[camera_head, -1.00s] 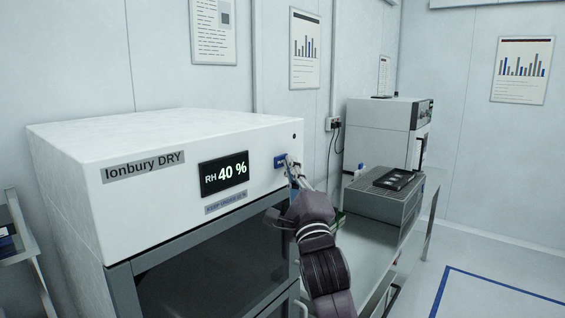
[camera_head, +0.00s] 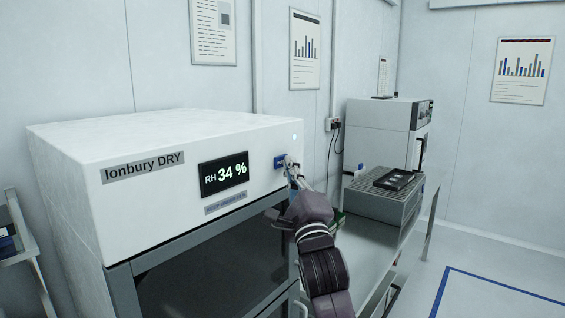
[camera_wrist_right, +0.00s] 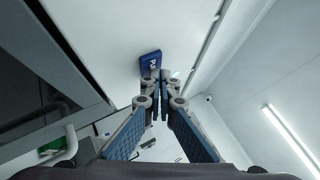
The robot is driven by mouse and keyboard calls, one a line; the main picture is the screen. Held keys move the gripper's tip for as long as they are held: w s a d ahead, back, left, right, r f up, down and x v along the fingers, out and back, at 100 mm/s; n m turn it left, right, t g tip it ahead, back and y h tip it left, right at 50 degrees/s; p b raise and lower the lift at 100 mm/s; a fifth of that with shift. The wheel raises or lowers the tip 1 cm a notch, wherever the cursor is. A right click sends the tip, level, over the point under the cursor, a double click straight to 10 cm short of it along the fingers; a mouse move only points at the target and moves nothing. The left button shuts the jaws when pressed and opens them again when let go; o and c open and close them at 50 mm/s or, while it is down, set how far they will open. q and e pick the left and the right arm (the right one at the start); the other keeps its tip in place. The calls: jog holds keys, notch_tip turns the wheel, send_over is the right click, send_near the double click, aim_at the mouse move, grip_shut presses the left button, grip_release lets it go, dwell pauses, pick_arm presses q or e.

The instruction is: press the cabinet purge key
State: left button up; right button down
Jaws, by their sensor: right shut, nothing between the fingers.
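The white dry cabinet (camera_head: 120,215) labelled Ionbury DRY fills the left and middle of the head view. In the right wrist view the fingertips (camera_wrist_right: 160,76) appear just below the key; contact is hard to tell. My left gripper is not in view.
The cabinet's dark glass door (camera_head: 215,265) lies below the panel. To the right, a bench (camera_head: 350,240) holds a grey unit (camera_head: 378,204) with a black tray (camera_head: 398,180) on top. A white machine (camera_head: 375,130) stands behind it. Open floor lies further right.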

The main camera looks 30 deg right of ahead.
jog(key=shift+s+d, duration=0.2)
jog(key=shift+s, duration=0.35)
jog(key=shift+s+d+p, duration=0.15)
jog(key=shift+s+d, duration=0.15)
jog(key=shift+s, duration=0.45)
jog(key=shift+s+d+p, duration=0.2)
jog(key=shift+s+d, duration=0.15)
jog(key=shift+s, duration=0.45)
jog(key=shift+s+d+p, duration=0.15)
jog(key=shift+s+d, duration=0.15)
jog(key=shift+s, duration=0.45)
